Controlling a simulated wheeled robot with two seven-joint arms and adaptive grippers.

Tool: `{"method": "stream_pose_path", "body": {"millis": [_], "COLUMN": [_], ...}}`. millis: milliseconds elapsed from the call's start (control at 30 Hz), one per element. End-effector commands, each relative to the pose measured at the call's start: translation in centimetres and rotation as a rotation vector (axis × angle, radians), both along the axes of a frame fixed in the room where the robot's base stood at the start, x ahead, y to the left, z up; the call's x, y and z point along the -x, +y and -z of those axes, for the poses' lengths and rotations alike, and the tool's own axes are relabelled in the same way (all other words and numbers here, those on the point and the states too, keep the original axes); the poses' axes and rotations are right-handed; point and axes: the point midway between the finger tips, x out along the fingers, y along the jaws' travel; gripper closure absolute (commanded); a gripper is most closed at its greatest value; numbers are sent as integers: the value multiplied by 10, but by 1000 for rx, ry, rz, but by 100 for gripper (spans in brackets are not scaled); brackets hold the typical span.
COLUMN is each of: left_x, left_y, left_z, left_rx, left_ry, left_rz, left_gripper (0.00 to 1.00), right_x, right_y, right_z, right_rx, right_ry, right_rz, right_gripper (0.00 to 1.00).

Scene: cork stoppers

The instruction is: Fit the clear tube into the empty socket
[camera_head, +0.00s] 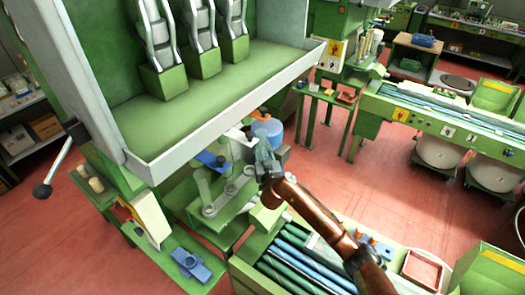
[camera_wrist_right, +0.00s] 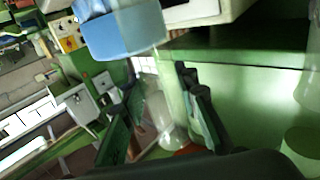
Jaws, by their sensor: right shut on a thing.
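My right gripper (camera_head: 268,165) hangs at the end of the brown arm, beside the green fixture under the big machine. In the right wrist view its two dark fingers (camera_wrist_right: 160,120) stand on either side of a clear tube (camera_wrist_right: 162,112), shut on it. The tube is hard to make out in the head view. A grey plate (camera_head: 230,193) with round sockets lies on the fixture, left of the gripper. I cannot tell for certain which socket is empty. My left gripper is not in view.
A blue container (camera_head: 268,129) stands just behind the gripper; a blue vessel (camera_wrist_right: 118,32) fills the top of the right wrist view. The machine's grey ledge (camera_head: 230,118) overhangs the fixture. A bench with blue and green rods (camera_head: 300,262) lies in front. Red floor (camera_head: 340,185) is open at right.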

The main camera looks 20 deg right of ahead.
Motion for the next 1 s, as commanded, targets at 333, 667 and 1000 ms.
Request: {"method": "stream_pose_path", "body": {"millis": [333, 667, 1000], "left_x": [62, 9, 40], "left_y": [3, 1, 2], "left_z": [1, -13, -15], "left_rx": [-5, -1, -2], "left_ry": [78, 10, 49], "left_rz": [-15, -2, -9], "left_gripper": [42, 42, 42], "right_x": [-31, -50, -61], "right_y": [18, 34, 42], "right_z": [1, 2, 3], "right_rx": [0, -1, -1], "right_ry": [6, 6, 6], "right_rz": [-2, -3, -2], "right_gripper": [97, 97, 97]}}
